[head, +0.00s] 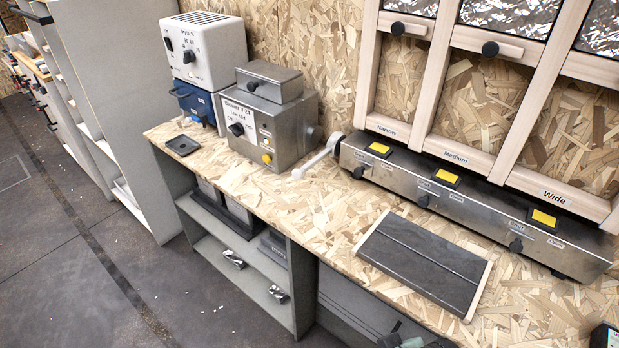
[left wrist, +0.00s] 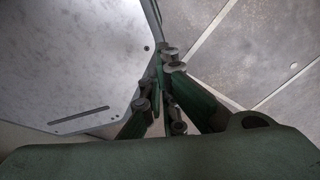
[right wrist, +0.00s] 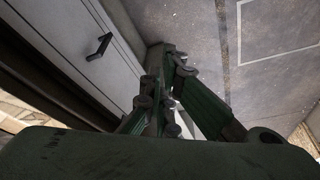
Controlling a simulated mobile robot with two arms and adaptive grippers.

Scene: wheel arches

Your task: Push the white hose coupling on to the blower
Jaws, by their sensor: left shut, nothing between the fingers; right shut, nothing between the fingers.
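The blower (head: 265,130) is a grey metal box with a printed label, a black knob and a yellow button, standing on the bench. A dark round stub (head: 316,132) shows on its right side. The white hose coupling (head: 299,173) is at the free end of a short white hose that reaches the left end of the long metal box. It lies by the bench top, front right of the blower, apart from the stub. My left gripper (left wrist: 162,88) and right gripper (right wrist: 162,88) are shut and empty, away from both.
The long metal box (head: 470,200) with yellow labels and black knobs runs along the bench's back. A dark grey panel (head: 425,262) lies in front of it. A small dark tray (head: 182,145) sits at the bench's left end. Bare bench (head: 300,215) lies in front of the coupling.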

